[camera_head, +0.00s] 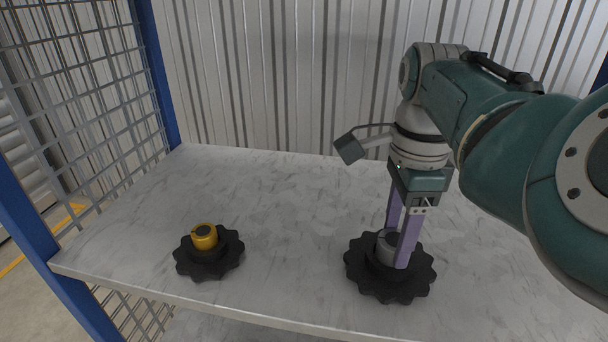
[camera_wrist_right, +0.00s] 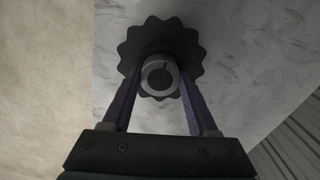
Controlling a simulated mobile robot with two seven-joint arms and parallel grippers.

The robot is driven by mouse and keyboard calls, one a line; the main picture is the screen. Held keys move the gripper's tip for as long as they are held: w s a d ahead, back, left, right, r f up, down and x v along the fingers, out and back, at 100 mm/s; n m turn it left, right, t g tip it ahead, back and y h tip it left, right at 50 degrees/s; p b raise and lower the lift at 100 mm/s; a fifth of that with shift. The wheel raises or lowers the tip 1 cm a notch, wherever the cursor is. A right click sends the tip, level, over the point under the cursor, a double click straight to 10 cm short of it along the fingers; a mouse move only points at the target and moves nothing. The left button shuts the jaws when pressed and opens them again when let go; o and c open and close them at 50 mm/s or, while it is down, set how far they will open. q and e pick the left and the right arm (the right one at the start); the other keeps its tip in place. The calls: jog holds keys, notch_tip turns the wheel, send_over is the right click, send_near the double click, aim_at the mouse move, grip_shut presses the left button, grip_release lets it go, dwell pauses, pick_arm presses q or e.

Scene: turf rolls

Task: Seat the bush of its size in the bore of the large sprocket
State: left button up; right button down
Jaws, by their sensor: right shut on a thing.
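The large sprocket (camera_head: 400,289), black and toothed, lies flat on the shelf at the right. It also shows in the wrist view (camera_wrist_right: 150,35). A grey bush (camera_head: 384,247) with a dark centre stands upright at the sprocket's middle, its upper part above the hub. In the wrist view the bush (camera_wrist_right: 160,77) shows as a light ring over the hub. My right gripper (camera_head: 397,250) points down with its purple fingers shut on the bush, low over the sprocket. How deep the bush sits in the bore is hidden. My left gripper is not in view.
A smaller black sprocket (camera_head: 210,265) lies at the left with a yellow bush (camera_head: 204,237) standing at its middle. The pale shelf (camera_head: 290,210) is clear between the sprockets. A wire mesh side (camera_head: 85,90) and a corrugated back wall (camera_head: 290,75) bound it.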

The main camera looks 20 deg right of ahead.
jog(key=shift+f, duration=0.2)
jog(key=shift+f, duration=0.1)
jog(key=shift+c, duration=0.9)
grip_release()
